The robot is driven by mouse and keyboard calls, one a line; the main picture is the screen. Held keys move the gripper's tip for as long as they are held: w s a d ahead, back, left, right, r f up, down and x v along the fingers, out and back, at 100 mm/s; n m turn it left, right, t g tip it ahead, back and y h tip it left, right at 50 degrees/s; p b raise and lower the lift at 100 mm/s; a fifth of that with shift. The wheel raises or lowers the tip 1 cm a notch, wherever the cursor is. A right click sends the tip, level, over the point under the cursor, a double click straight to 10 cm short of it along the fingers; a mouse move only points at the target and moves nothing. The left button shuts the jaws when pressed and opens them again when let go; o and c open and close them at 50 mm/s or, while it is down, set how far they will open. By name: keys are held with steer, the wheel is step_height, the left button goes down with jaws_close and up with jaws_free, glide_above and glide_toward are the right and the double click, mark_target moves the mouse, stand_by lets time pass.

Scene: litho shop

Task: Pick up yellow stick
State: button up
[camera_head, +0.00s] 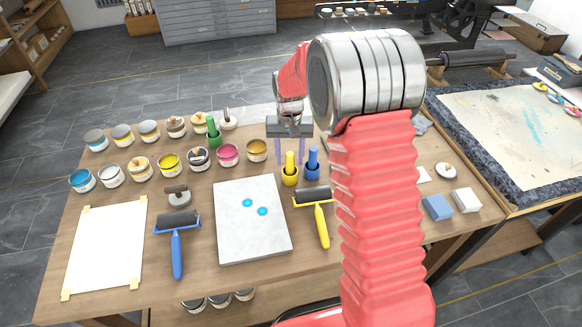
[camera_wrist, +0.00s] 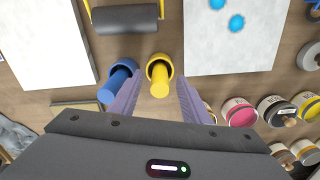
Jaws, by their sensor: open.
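The yellow stick (camera_head: 290,163) stands upright in a small yellow holder (camera_head: 289,180) on the wooden table. In the wrist view the yellow stick (camera_wrist: 160,82) lies between the two fingers, roughly midway, with a visible gap on each side. My gripper (camera_head: 292,158) points down with its fingers apart. In the wrist view my gripper (camera_wrist: 159,95) holds nothing. How far the fingertips reach down around the stick is hard to tell. A blue stick (camera_head: 313,160) in a blue holder stands just to the right; in the wrist view it is just outside the left finger.
Two rows of ink cans (camera_head: 198,158) stand to the left, with a green stick (camera_head: 213,130) among them. A pale slab (camera_head: 251,220) with blue spots and a yellow-handled roller (camera_head: 318,215) lie toward the front. A blue-handled roller (camera_head: 177,240) lies left of the slab.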

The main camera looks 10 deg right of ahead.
stand_by(0.4)
jaws_close()
stand_by(0.4)
